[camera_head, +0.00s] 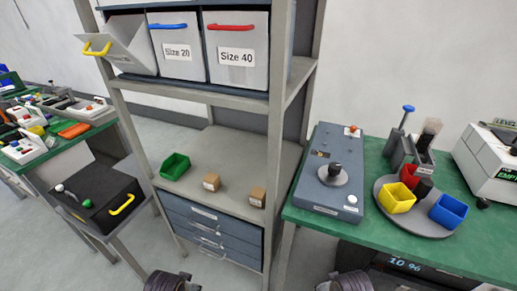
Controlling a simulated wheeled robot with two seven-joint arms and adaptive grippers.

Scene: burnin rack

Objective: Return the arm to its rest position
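Two dark, ribbed parts of my own arms show at the bottom edge, one left of centre and one right of centre. Only their upper portions are in the picture. No gripper fingers can be made out, and I see nothing held. Both parts are low in front of the rack (225,150) and the green-topped bench (460,252), apart from the things on them.
The rack holds white bins (236,68), one at the left tilted out. Its lower shelf bears a green bin (174,166) and small boxes (211,181). A black case (98,196) stands at left. The bench carries a grey tester (318,190) and a round tray (416,225).

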